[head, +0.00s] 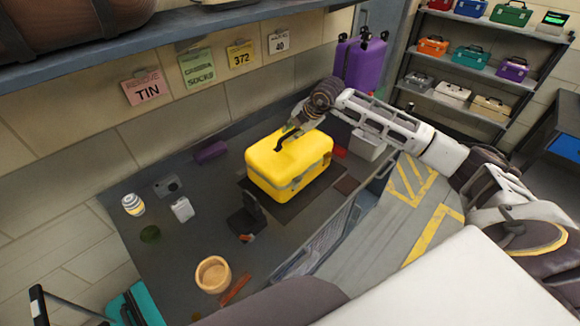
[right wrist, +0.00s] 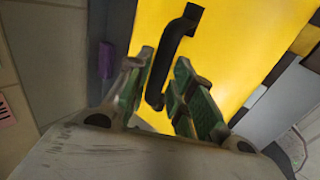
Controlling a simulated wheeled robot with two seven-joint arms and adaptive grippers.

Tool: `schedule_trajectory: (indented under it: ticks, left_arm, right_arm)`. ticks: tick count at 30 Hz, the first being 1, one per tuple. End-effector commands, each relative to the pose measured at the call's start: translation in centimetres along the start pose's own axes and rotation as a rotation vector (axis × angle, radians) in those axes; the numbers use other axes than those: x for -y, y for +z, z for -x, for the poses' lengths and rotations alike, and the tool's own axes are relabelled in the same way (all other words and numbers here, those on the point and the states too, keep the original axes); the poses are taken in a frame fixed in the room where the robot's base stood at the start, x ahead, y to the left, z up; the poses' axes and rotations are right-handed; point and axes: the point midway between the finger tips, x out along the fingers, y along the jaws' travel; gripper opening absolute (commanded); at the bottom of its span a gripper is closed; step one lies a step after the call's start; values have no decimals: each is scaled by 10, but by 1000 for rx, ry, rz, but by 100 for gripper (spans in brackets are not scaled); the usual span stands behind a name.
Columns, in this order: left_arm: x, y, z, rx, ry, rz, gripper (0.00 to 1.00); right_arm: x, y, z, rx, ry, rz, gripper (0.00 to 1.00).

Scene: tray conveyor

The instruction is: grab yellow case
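The yellow case (head: 275,172) lies on the dark workbench in the head view, with a black handle (head: 290,138) on its top. My right gripper (head: 293,127) reaches it from the upper right and is at the handle. In the right wrist view the yellow case (right wrist: 235,45) fills the upper middle. My right gripper (right wrist: 163,92) is open, with its green-padded fingers apart. The black handle (right wrist: 172,55) runs between the fingertips with a gap showing; I cannot tell if either finger touches it. My left gripper is not in view.
The workbench (head: 205,235) also holds a wooden bowl (head: 212,274), a striped jar (head: 132,204) and a black stand (head: 247,218). A purple case (head: 360,62) stands behind my right arm. A shelf rack (head: 480,72) with several cases is at upper right. A shelf overhangs the upper left.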

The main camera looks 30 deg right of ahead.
Motion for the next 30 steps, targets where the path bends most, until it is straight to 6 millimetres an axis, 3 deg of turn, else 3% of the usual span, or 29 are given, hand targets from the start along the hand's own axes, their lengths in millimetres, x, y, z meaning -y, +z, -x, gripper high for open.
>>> schedule_trajectory:
  ticks: [9,14,24,30]
  left_arm:
    - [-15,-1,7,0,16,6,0]
    - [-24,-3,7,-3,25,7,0]
    - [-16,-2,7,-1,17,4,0]
    - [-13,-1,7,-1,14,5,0]
  right_arm:
    - [-2,0,-25,0,1,1,24]
    - [-1,0,-27,1,1,1,24]
    - [-1,0,-27,0,1,1,24]
    - [-1,0,-27,0,1,1,0]
